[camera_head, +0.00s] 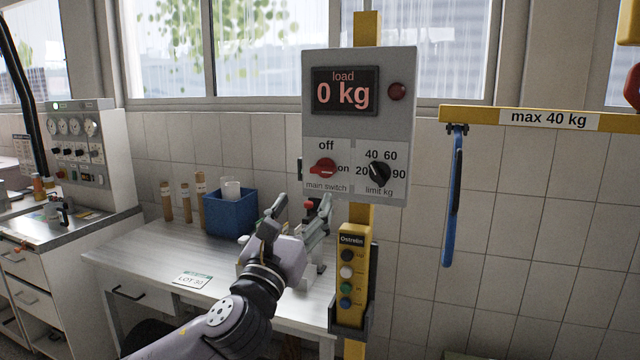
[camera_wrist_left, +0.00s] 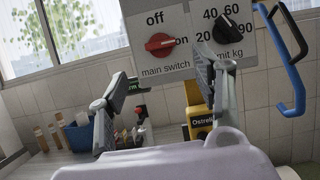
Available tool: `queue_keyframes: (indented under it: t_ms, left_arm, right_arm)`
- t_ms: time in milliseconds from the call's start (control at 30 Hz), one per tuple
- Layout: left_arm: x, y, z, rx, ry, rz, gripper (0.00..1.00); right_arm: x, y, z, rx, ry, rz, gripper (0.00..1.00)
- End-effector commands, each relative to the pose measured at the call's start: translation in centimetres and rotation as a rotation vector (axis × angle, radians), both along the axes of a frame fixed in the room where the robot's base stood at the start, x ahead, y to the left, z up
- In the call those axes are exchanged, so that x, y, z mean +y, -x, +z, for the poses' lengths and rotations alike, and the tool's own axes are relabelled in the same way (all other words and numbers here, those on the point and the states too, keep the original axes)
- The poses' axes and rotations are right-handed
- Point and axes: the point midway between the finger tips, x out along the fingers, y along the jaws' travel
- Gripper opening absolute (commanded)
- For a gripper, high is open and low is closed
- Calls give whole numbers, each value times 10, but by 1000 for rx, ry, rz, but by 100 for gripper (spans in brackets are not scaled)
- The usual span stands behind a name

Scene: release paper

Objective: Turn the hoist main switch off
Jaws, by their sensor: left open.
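The red main switch knob (camera_head: 323,168) is on the grey hoist control box (camera_head: 407,120), under the word "off" and left of "on". Its grip lies roughly level, towards "on". The knob also shows in the left wrist view (camera_wrist_left: 160,44), unobstructed. My left gripper (camera_head: 300,208) is open and empty, below the box and in front of the bench, apart from the knob. In the left wrist view its two fingers (camera_wrist_left: 152,88) stand wide apart, with the knob above and between them. My right gripper is not in view.
The black limit knob (camera_head: 379,173) sits right of the main switch. The load display (camera_head: 345,92) reads 0 kg. A yellow pendant (camera_head: 350,275) hangs on the yellow post below. A blue bin (camera_head: 231,214) stands on the bench. A blue hook handle (camera_head: 453,200) hangs at the right.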

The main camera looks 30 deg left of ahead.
Motion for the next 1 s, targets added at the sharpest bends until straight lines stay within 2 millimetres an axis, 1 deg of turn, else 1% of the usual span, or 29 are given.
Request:
queue_keyframes:
  t_ms: [33, 100, 300, 433, 600, 867, 900, 1000]
  left_arm:
    - [3, -11, 14, -4, 4, 1, 60]
    - [7, -25, 20, -5, 5, 2, 60]
    - [14, -60, 34, -4, 3, -1, 60]
    - [18, -76, 39, -3, 3, 0, 60]
    - [20, -85, 41, -3, 1, -2, 60]
    - [20, -87, 40, -3, 0, -1, 60]
    - [20, -87, 40, -3, 0, -1, 59]
    - [20, -87, 40, -3, 0, -1, 53]
  right_arm:
    - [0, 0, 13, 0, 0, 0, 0]
    - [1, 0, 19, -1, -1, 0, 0]
    - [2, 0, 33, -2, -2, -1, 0]
    - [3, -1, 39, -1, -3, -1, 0]
    - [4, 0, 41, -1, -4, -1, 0]
    - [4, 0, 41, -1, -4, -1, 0]
    - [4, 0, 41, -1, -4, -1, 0]
    - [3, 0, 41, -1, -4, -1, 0]
